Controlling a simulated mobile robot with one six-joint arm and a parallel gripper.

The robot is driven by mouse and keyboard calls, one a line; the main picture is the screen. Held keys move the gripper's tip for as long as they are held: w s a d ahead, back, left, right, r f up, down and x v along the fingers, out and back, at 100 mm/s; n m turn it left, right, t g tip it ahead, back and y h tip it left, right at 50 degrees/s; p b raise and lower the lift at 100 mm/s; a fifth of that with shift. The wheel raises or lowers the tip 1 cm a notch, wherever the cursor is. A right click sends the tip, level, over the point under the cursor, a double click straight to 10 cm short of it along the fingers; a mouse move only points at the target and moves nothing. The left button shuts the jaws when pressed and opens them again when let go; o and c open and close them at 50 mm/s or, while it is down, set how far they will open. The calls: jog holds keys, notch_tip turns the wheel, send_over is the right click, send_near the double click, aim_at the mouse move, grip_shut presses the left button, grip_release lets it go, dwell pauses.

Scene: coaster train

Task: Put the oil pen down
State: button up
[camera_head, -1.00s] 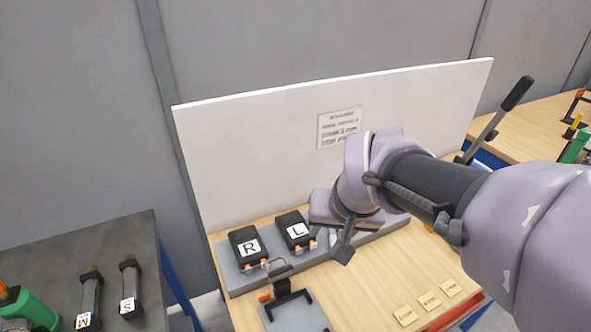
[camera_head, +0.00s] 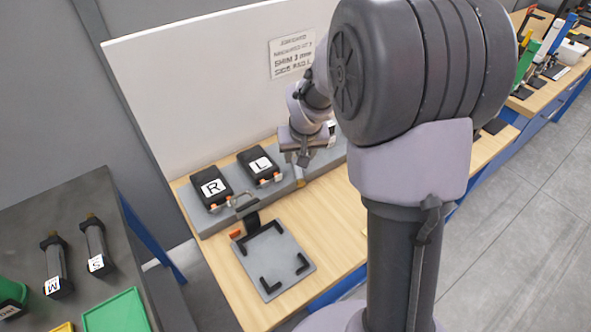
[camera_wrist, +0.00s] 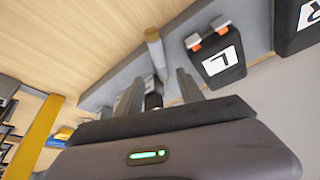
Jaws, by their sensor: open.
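A slim grey cylinder with a tan end (camera_wrist: 155,52), which looks like the oil pen, shows in the wrist view just beyond my fingers, at the grey rail. Its tan end also shows in the head view (camera_head: 299,179), just below my gripper. My gripper (camera_wrist: 158,90) is open, its two fingers spread. In the head view my gripper (camera_head: 302,158) is over the grey rail, right of the black block marked L. A small dark and white part shows between the fingers. I cannot tell whether either finger touches the cylinder.
Black blocks marked L (camera_head: 260,166) and R (camera_head: 212,188) sit on the grey rail (camera_head: 205,222). A grey plate with black corner brackets (camera_head: 273,262) lies in front. A white panel (camera_head: 190,95) stands behind. My arm hides the bench's right part.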

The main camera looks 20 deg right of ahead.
aim_at(298, 168)
jog(key=b+x, duration=0.1)
jog(key=x, duration=0.1)
jog(key=s+b+x, duration=0.1)
jog(key=x, duration=0.2)
jog(key=shift+a+f, duration=0.15)
jog(key=shift+a, duration=0.1)
jog(key=shift+w, duration=0.15)
grip_shut()
